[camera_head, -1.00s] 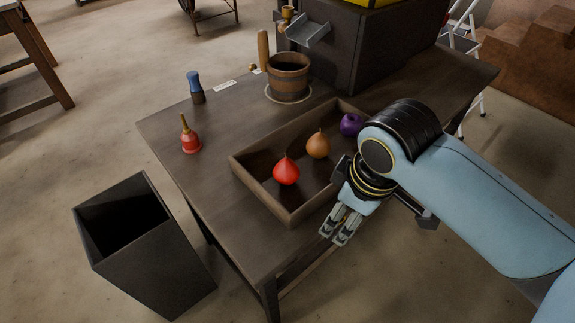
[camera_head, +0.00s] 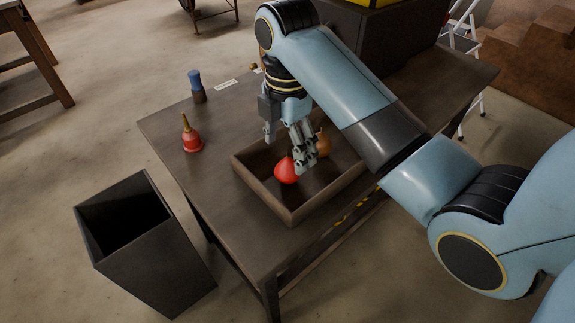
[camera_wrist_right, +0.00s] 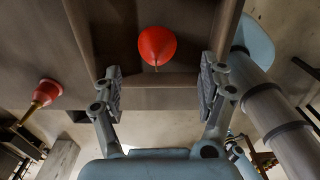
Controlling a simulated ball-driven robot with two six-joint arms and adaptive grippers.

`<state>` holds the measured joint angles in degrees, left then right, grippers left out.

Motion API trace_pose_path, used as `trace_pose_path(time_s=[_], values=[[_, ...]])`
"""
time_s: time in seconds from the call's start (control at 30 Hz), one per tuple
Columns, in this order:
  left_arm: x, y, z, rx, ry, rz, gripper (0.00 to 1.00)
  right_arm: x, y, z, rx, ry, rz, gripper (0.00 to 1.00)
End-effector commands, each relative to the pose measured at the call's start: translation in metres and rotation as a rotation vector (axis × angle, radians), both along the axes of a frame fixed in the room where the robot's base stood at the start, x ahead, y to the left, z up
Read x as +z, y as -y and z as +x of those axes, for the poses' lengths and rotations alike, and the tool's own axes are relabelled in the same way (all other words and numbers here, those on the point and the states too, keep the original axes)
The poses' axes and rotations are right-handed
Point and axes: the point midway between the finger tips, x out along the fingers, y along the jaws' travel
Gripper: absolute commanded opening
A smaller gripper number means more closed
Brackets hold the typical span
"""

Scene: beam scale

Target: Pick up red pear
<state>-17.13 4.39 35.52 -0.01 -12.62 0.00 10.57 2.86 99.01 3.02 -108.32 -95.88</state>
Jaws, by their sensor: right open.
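The red pear (camera_head: 287,171) sits in the wooden tray (camera_head: 266,196), towards its left side. My right gripper (camera_head: 287,152) is over the tray, with its fingers pointing down just above and around the pear's upper part in the head view. In the right wrist view the pear (camera_wrist_right: 157,45) shows ahead of the open fingers of the gripper (camera_wrist_right: 160,88), roughly centred between them and not touched by either. An orange-brown pear (camera_head: 324,143) is partly hidden behind the fingers. My left gripper is not in view.
A red bell-shaped object (camera_head: 192,138) and a blue-topped object (camera_head: 196,86) stand on the table (camera_head: 190,170) left of the tray. A dark open bin (camera_head: 150,250) stands on the floor at the left. My arm hides the back of the table.

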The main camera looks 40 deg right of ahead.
Motion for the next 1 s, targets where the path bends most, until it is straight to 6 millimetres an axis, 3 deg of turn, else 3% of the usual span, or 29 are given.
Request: trace_pose_path(time_s=[0.03,0.27,0.53,0.83,1.0], values=[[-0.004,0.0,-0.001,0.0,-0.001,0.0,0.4,-0.01,0.0,-0.001,-0.001,-0.002,0.0,0.76],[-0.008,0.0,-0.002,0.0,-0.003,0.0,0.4,-0.031,0.001,0.0,-0.002,-0.001,0.0,0.76],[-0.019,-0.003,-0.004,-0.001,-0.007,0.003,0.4,-0.071,0.003,0.003,-0.003,-0.001,-0.001,0.76],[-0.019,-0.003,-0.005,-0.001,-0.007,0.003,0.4,-0.077,0.003,0.004,-0.004,0.002,-0.001,0.76],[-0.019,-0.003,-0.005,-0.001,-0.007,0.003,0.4,-0.077,0.003,0.004,-0.004,0.002,-0.001,0.57]])
